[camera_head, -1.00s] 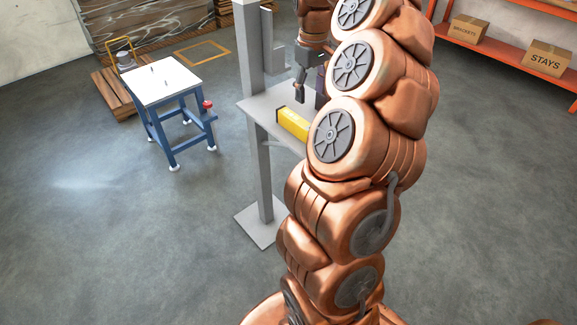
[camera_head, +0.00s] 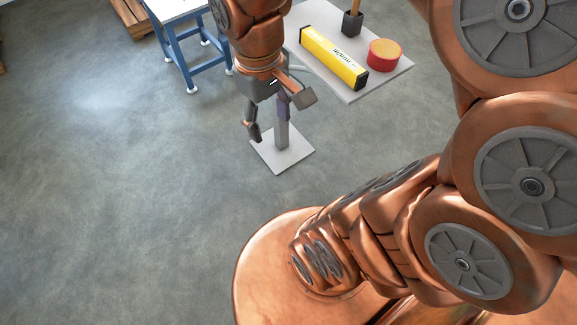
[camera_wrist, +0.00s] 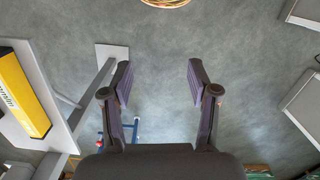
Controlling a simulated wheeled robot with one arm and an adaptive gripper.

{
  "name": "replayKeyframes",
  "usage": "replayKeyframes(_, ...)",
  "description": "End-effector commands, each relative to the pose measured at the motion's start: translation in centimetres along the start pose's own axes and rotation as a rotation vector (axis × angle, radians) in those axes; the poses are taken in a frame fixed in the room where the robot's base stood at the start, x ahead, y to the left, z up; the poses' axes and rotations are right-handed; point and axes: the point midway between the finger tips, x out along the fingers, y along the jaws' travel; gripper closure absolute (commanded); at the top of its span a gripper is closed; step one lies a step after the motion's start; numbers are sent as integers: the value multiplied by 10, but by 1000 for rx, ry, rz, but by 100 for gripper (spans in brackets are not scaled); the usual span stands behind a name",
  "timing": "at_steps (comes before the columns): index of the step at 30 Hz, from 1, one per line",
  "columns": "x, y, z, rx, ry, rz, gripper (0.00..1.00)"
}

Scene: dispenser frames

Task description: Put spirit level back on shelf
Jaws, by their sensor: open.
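The yellow spirit level (camera_head: 333,57) with a black end lies on a grey shelf (camera_head: 395,72) on a post, in the head view. It also shows at the left edge of the wrist view (camera_wrist: 20,95), cut off by the frame. My gripper (camera_head: 268,118) hangs below and to the left of the level in the head view, apart from it. In the wrist view my gripper (camera_wrist: 158,82) has its fingers wide apart with nothing but floor between them.
On the same shelf are a red and yellow round item (camera_head: 385,54) and a dark cup (camera_head: 352,23) with a wooden handle in it. The post's base plate (camera_head: 283,150) stands on the floor. A blue-legged table (camera_head: 185,45) is at the back left. Floor at the left is clear.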

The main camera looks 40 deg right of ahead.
Motion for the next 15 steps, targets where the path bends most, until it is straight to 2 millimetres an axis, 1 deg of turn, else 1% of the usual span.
replayKeyframes(1, 10, -9, 18, 17, -15, 3, 40)
replayKeyframes(3, 23, -18, 37, 51, -32, 2, 40)
replayKeyframes(6, 37, -26, 58, 94, -46, 0, 40)
replayKeyframes(10, 49, -31, 74, 132, -60, -2, 40)
replayKeyframes(15, 52, -33, 78, 146, -62, -3, 40)
